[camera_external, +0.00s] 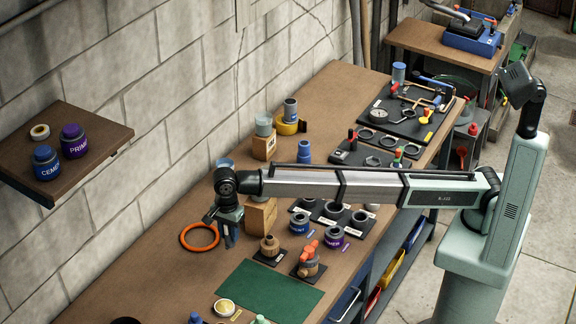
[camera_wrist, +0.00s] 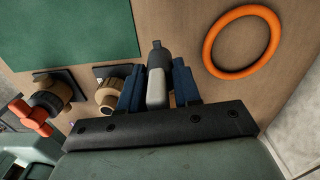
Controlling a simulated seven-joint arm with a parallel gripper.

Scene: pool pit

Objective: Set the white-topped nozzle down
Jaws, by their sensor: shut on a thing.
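My gripper (camera_external: 229,236) hangs pointing down above the left part of the wooden bench, left of a wooden block. In the wrist view its blue fingers (camera_wrist: 158,88) are shut on the white-topped nozzle (camera_wrist: 156,90). The nozzle shows a pale body and a dark grey end sticking out past the fingertips. In the external view the fingers and hand mostly hide it, and its height above the bench is hard to tell.
An orange ring (camera_external: 199,249) lies left of my gripper, and a green mat (camera_external: 268,292) lies in front. A brass fitting (camera_external: 269,247) and an orange-handled valve (camera_external: 308,265) stand to the right. A wooden block (camera_external: 262,216) is close by. Bare bench shows between ring and mat.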

